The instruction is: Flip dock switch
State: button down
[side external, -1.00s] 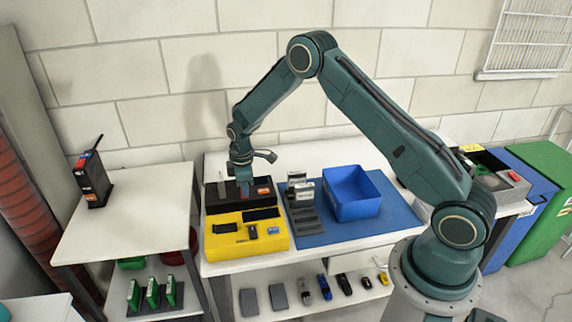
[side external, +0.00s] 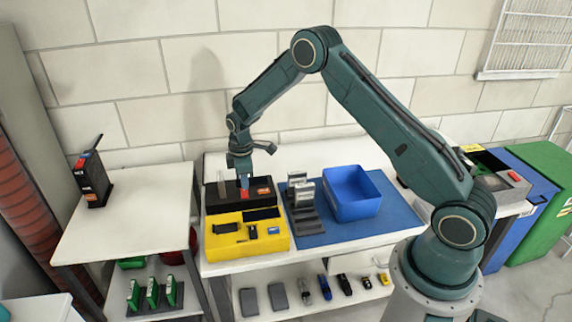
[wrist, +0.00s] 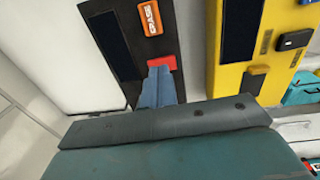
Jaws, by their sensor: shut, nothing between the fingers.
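The black dock (side external: 212,205) lies on the white table behind the yellow case. A red switch (side external: 244,194) sits on it, with an orange labelled part (side external: 264,190) to its right. In the wrist view the dock (wrist: 120,85) shows the red switch (wrist: 162,63) and the orange part (wrist: 151,18). My gripper (side external: 244,185) is shut and empty, pointing down just above the red switch. In the wrist view its fingertips (wrist: 160,72) appear right beside the switch; I cannot tell whether they touch it. I cannot tell which way the switch is set.
The yellow case (side external: 225,245) is in front of the dock, with dark parts in it. To the right, a blue mat (side external: 315,238) carries a grey stepped rack (side external: 302,205) and a blue bin (side external: 352,208). A black device (side external: 93,180) stands on the left table.

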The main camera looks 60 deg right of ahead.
aim_at(245, 195)
notch_tip(245, 195, up, 12)
jog(key=shift+s+a, duration=0.25)
jog(key=shift+a, duration=0.2)
jog(key=s+a+r+m+t, duration=0.1)
jog(key=s+a+r+m, duration=0.1)
jog(key=s+r, duration=0.6)
jog(key=s+a+r+m+t, duration=0.1)
jog(key=s+a+r+m, duration=0.15)
jog(key=s+r, duration=0.55)
jog(key=s+a+m+t, duration=0.1)
jog(key=s+m, duration=0.1)
jog(key=s, duration=0.8)
jog(key=s+a+r+m+t, duration=0.1)
jog(key=s+a+m+t, duration=0.1)
jog(key=s, duration=0.8)
jog(key=shift+r+y, duration=0.25)
jog(key=shift+y, duration=0.05)
